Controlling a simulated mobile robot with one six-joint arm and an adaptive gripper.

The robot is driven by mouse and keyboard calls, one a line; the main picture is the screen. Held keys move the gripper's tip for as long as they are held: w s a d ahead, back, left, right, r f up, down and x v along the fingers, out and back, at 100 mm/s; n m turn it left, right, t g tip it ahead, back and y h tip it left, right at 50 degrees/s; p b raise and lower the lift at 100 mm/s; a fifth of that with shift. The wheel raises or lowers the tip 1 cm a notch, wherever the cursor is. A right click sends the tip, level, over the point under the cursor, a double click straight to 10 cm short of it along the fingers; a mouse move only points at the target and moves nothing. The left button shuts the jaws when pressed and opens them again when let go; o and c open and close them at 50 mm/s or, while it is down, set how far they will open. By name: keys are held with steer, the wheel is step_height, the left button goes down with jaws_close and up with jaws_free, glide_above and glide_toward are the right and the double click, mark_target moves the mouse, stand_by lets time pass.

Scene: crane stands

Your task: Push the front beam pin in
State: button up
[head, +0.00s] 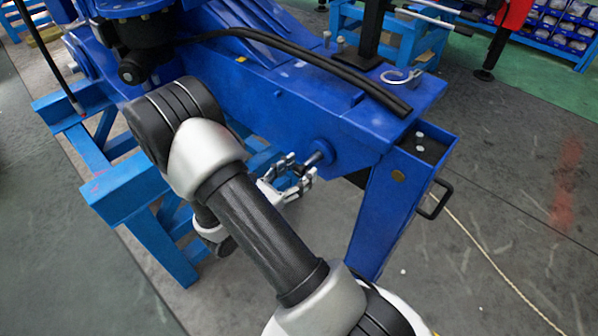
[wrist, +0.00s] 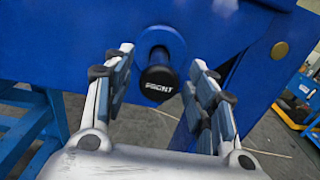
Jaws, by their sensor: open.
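The front beam pin shows in the wrist view as a black round end (wrist: 158,82) with white lettering. It sticks out toward me from a blue collar (wrist: 160,42) on the blue beam's side. In the head view the pin area (head: 320,153) is a short blue stub on the beam (head: 290,105). My gripper (head: 298,174) is open in front of it. In the wrist view, my gripper's fingers (wrist: 160,68) stand left and right of the pin's end, with a gap on each side. How deep the pin sits is hidden.
A blue post (head: 385,215) with a black handle (head: 436,199) stands right of the pin. Blue stand legs (head: 135,200) are at left. Black hoses (head: 330,65) and a metal ring (head: 402,77) lie on top of the beam. The floor at right is mostly clear, with a thin rope (head: 485,255).

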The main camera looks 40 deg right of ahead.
steer(key=shift+d, duration=0.3)
steer(key=shift+c, duration=0.3)
jaws_close()
stand_by(0.3)
